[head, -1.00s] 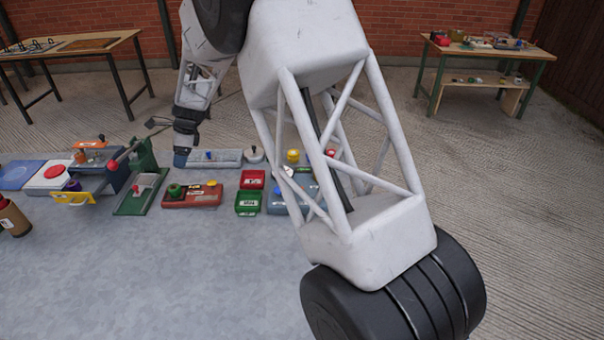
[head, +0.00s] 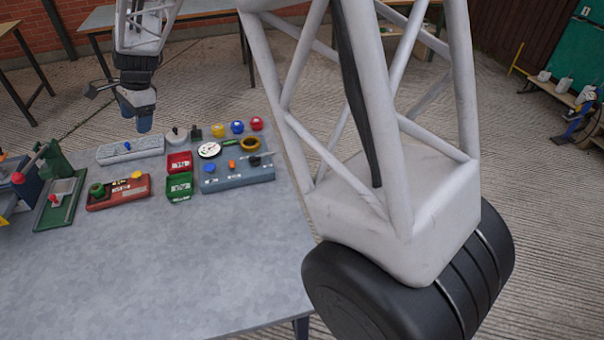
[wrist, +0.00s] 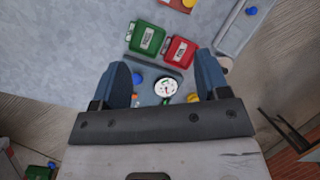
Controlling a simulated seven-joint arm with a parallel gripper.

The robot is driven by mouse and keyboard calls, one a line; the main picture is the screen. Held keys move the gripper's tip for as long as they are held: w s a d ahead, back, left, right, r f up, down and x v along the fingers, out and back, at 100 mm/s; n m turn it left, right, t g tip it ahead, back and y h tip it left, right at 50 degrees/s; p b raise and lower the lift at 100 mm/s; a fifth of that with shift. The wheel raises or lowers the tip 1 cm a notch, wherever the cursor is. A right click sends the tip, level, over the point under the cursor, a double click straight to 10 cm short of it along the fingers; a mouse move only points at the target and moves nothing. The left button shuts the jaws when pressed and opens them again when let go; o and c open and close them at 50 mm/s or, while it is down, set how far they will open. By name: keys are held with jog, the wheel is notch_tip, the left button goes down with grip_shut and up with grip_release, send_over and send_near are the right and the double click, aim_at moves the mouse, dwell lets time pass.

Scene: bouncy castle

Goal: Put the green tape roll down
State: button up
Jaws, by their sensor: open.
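A green ring (head: 97,189), which looks like the green tape roll, sits at the left end of a red block (head: 118,194) on the grey table (head: 190,255). My gripper (head: 137,108) is in the air above the far part of the table, beyond the red block and apart from the ring. In the wrist view its two blue fingers (wrist: 164,85) are wide apart with nothing held between them. A white dial (wrist: 166,87) shows beyond the gap. The green ring is not seen in the wrist view.
A grey tray (head: 130,150), a red bin (head: 179,162), a green bin (head: 179,187) and a blue-grey block (head: 238,178) stand along the table. Yellow, blue and red knobs (head: 237,127) stand behind. The table's front is clear. My arm hides the right side.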

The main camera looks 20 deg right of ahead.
jog(key=s+d+r+n+t+h, duration=0.1)
jog(key=s+d+r+n, duration=0.3)
jog(key=s+d, duration=0.6)
jog(key=s+d+r+n+t+h, duration=0.1)
jog(key=s+d+r, duration=0.55)
jog(key=d, duration=0.75)
jog(key=s+d+f+n, duration=0.1)
jog(key=s+d+n, duration=0.1)
jog(key=s+d, duration=0.3)
jog(key=s+d+f+n+h, duration=0.1)
jog(key=s+d, duration=0.4)
jog(key=s, duration=0.6)
jog(key=s+d+f+n+t+h, duration=0.1)
jog(key=s+d+n, duration=0.1)
jog(key=s+d, duration=0.3)
jog(key=s, duration=0.3)
jog(key=shift+d+f+n, duration=0.25)
jog(key=shift+f+n, duration=0.15)
